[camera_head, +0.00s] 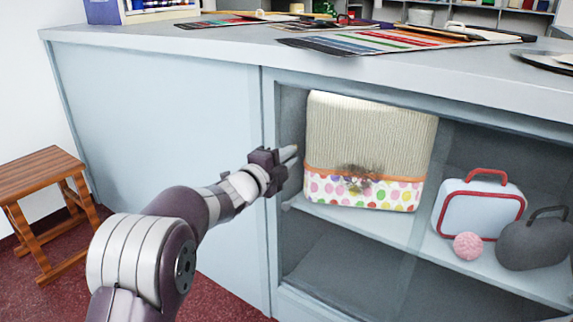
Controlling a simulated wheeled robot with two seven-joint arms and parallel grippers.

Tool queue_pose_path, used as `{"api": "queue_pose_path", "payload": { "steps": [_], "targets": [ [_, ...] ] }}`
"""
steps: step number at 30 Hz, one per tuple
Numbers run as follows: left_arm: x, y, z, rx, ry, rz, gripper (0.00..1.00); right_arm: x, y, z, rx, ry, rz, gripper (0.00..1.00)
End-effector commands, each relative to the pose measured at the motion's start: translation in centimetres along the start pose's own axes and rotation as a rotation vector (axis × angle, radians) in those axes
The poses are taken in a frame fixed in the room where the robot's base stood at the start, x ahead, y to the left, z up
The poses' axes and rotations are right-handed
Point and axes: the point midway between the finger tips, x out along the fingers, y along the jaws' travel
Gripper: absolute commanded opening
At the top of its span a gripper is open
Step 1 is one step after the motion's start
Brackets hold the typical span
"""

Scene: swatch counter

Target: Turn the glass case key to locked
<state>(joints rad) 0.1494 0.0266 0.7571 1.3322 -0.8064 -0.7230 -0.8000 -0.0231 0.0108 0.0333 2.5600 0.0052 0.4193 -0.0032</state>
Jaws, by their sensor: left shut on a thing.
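The glass case (270,215) is the right part of the pale blue counter, with a framed glass front and shelves behind it. My left gripper (288,157) is at the left upright of the case frame, a little above the middle shelf. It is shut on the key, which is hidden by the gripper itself. I cannot make out the key's angle or the lock. My right gripper is out of view.
Inside the case stand a beige ribbed, dotted bag (370,140), a pale blue case with red trim (478,208), a pink ball (468,245) and a dark grey bag (535,243). Swatch sheets (385,40) lie on the countertop. A wooden stool (40,165) stands at the left.

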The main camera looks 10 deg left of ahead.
Motion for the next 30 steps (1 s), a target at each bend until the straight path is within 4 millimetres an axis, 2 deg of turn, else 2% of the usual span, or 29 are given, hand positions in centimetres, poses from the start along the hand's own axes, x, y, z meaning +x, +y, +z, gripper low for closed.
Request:
{"api": "queue_pose_path", "payload": {
  "steps": [1, 9, 25, 26, 27, 30],
  "targets": [
    [-0.02, 0.56, 0.07, 0.019, -0.001, 0.005, 0.00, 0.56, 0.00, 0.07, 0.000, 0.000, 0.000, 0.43],
    [-0.02, 0.46, 0.09, 0.103, -0.002, 0.005, 0.00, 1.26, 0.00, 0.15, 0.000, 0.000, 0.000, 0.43],
    [-0.02, 0.39, 0.08, 0.123, -0.001, 0.006, 0.00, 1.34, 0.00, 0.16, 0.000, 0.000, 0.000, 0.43],
    [-0.02, 0.39, 0.08, 0.123, -0.001, 0.006, 0.18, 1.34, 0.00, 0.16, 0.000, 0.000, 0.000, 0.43],
    [-0.02, 0.38, 0.08, 0.123, -0.001, 0.005, 0.31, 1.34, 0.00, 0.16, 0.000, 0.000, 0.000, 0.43],
    [-0.02, 0.32, 0.07, 0.123, -0.001, 0.004, 0.33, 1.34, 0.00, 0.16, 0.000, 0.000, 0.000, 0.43]
  ]
}}
